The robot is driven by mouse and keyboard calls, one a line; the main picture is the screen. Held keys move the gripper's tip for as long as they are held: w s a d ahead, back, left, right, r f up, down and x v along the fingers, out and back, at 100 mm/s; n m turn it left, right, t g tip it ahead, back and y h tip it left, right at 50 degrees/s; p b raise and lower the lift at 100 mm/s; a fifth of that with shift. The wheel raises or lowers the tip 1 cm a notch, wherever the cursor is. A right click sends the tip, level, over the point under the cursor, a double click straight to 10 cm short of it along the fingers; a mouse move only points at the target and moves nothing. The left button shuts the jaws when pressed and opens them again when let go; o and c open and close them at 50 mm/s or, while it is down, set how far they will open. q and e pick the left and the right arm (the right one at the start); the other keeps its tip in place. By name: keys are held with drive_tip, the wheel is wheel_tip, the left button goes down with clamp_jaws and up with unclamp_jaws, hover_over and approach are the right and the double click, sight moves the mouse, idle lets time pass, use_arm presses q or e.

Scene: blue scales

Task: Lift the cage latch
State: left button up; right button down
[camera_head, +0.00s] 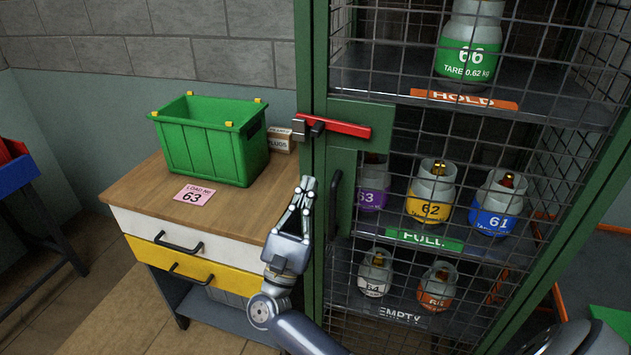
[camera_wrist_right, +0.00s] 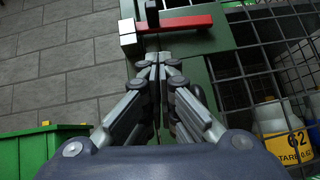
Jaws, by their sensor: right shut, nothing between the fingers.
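The cage latch (camera_head: 338,127) is a red bar lying nearly level across the green door edge of the mesh cage (camera_head: 312,60), with a pale metal catch at its left end. It also shows in the right wrist view (camera_wrist_right: 185,25), beyond the fingertips. My right gripper (camera_head: 307,182) is shut and empty, pointing up, below the latch and apart from it. Its fingertips also show in the right wrist view (camera_wrist_right: 159,58). A dark door handle (camera_head: 335,189) is just right of the gripper. My left gripper is not in view.
A green crate (camera_head: 205,145) and a small cardboard box (camera_head: 280,140) stand on the wooden-topped cabinet (camera_head: 135,195) left of the cage, beside a pink card (camera_head: 194,193). Several numbered gas bottles, such as yellow 62 (camera_head: 430,200), stand behind the mesh.

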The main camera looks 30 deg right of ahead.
use_arm(q)
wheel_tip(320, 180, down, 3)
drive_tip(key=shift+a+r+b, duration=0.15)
drive_tip(key=shift+b, duration=0.75)
use_arm(e)
drive_tip(key=v, duration=0.6)
use_arm(q)
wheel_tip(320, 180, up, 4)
drive_tip(key=p, duration=0.4)
use_arm(e)
drive_tip(key=shift+s+f+n+t+y, duration=0.2)
drive_tip(key=shift+n+t+y, duration=0.1)
drive_tip(key=shift+n+t, duration=0.35)
drive_tip(key=shift+w, duration=0.1)
